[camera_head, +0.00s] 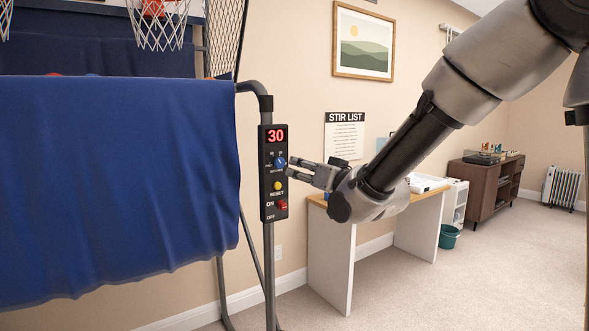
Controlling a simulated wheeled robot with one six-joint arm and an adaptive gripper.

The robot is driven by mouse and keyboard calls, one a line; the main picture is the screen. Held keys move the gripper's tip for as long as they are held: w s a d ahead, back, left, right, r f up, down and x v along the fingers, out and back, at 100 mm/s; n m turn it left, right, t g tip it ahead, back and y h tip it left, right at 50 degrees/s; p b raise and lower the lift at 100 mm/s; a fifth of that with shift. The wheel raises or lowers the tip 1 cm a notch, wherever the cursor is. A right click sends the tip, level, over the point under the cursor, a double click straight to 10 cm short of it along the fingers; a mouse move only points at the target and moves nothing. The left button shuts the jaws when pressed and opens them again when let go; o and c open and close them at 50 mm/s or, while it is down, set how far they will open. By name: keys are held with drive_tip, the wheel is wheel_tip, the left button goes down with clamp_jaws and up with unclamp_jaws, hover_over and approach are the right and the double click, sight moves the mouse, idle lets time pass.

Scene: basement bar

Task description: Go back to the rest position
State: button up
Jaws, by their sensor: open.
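My gripper (291,168) is in the middle of the head view at the end of my arm, which reaches in from the upper right. Its fingers point left at the blue knob (280,162) on a black control panel (267,212). The jaws are open, with the fingertips very close to the knob; I cannot tell whether they touch it. The panel shows a red "30" display (276,136), a yellow reset button (278,186) and a red switch (282,204) by the ON and OFF labels.
The panel sits on a metal post of a basketball arcade frame with a blue cloth (120,180) at left. Behind my gripper stands a desk (330,262). A green bin (448,237), a brown cabinet (482,190) and a radiator (564,187) stand further right. Carpet at lower right is clear.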

drive_tip(key=shift+s+d, duration=0.3)
drive_tip(key=shift+s, duration=0.15)
drive_tip(key=s+d+f+n+g+h, duration=0.1)
drive_tip(key=s+f+g+h, duration=0.15)
drive_tip(key=f, duration=0.35)
drive_tip(key=s+d+f+n+g+h, duration=0.1)
drive_tip(key=f+g, duration=0.2)
drive_tip(key=f, duration=0.3)
drive_tip(key=s+d+f+g+h, duration=0.3)
drive_tip(key=s+d+f, duration=0.1)
drive_tip(key=s+d, duration=0.4)
drive_tip(key=s+d+r+m+g+h, duration=0.1)
drive_tip(key=s+d+r+m, duration=0.1)
drive_tip(key=s+d, duration=0.7)
drive_tip(key=s+d+r+m+g+h, duration=0.1)
drive_tip(key=s+d+r, duration=0.4)
drive_tip(key=s+d, duration=0.5)
drive_tip(key=d+m+h, duration=0.1)
drive_tip(key=d, duration=0.3)
drive_tip(key=shift+s+m, duration=0.2)
drive_tip(key=shift+m, duration=0.1)
